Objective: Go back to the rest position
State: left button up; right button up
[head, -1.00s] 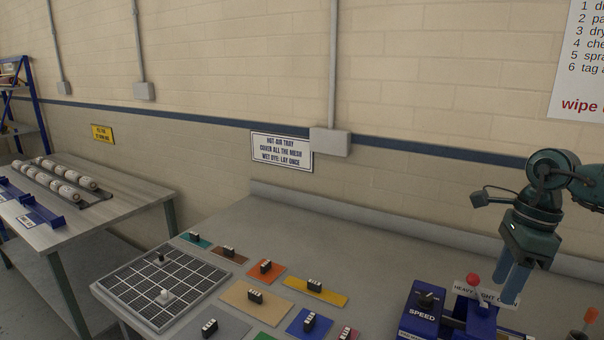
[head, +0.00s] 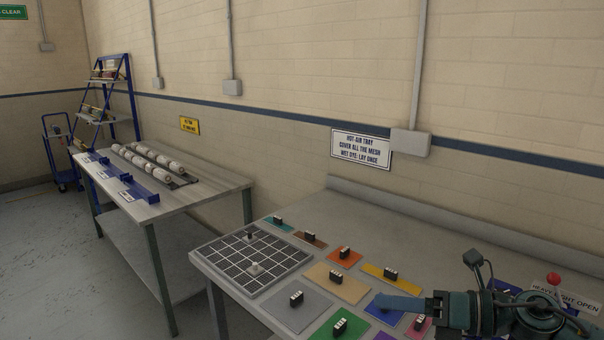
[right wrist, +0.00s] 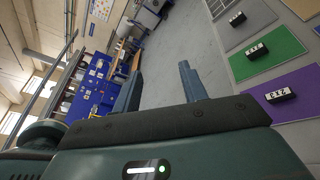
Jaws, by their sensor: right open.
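My right gripper (head: 400,305) is at the lower right of the head view, pointing left above the coloured pieces on the near table (head: 400,227). In the right wrist view its two fingers (right wrist: 160,88) stand apart with nothing between them. A blue piece (head: 378,317) and a pink piece (head: 421,329) lie partly hidden below the gripper. My left gripper does not show in the head view.
A mesh tray (head: 253,262) lies at the table's left end, beside several flat pieces with black-and-white blocks, such as the green one (head: 342,325). A red-knobbed control (head: 553,279) stands at right. Another table (head: 215,184) holds white rollers. Floor (head: 50,240) is open at left.

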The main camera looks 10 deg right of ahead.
jog(key=s+d+f+m+t+h, duration=0.25)
jog(key=f+m+h, duration=0.4)
jog(key=m, duration=0.85)
jog(key=s+d+f+m+t+h, duration=0.1)
jog(key=d+f+m+t+h, duration=0.15)
jog(key=f+m+h, duration=0.8)
jog(key=s+a+f+m+g+y, duration=0.25)
jog(key=s+m+g, duration=0.3)
jog(key=s, duration=0.35)
jog(key=s+a+f+m+g+y, duration=0.1)
jog(key=s+a+f+m+g, duration=0.15)
jog(key=s+m+g, duration=0.5)
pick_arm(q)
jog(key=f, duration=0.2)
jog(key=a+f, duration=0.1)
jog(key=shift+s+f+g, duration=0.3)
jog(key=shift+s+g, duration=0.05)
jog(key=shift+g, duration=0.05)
pick_arm(e)
jog(key=w+a+f+n+t+y, duration=0.1)
jog(key=w+a+f+t, duration=0.1)
jog(key=f+t, duration=0.2)
jog(key=w+a+f+n+t+y, duration=0.1)
jog(key=w+a+f+t, duration=0.1)
jog(key=f+t, duration=0.3)
jog(key=shift+w+a+f+y, duration=0.35)
jog(key=shift+a+f, duration=0.25)
jog(key=shift+f, duration=0.2)
